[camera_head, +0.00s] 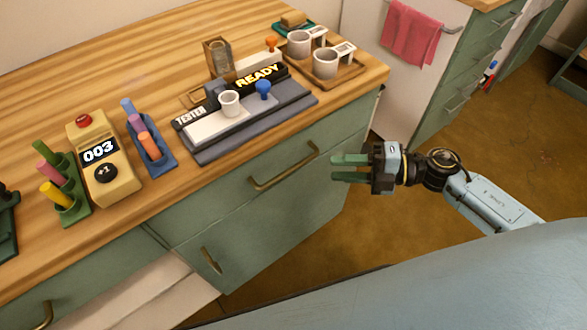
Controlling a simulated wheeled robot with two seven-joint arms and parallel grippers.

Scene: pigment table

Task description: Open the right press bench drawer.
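The right press bench drawer (228,203) is a green front under the right part of the wooden bench top (270,137). It looks shut, flush with the cabinet. Its long brass bar handle (285,167) is in plain view. My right gripper (336,168) is to the right of the handle, apart from it, with its green fingers pointing left. The two fingers are spread with a gap between them, and nothing is held. My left gripper is not in view.
Below the drawer is a green door with a brass handle (211,260). On the bench top stand a tester with a white cup (229,103), a tray of mugs (326,64) and a yellow counter box (103,160). Brown floor (400,230) is free around my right arm.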

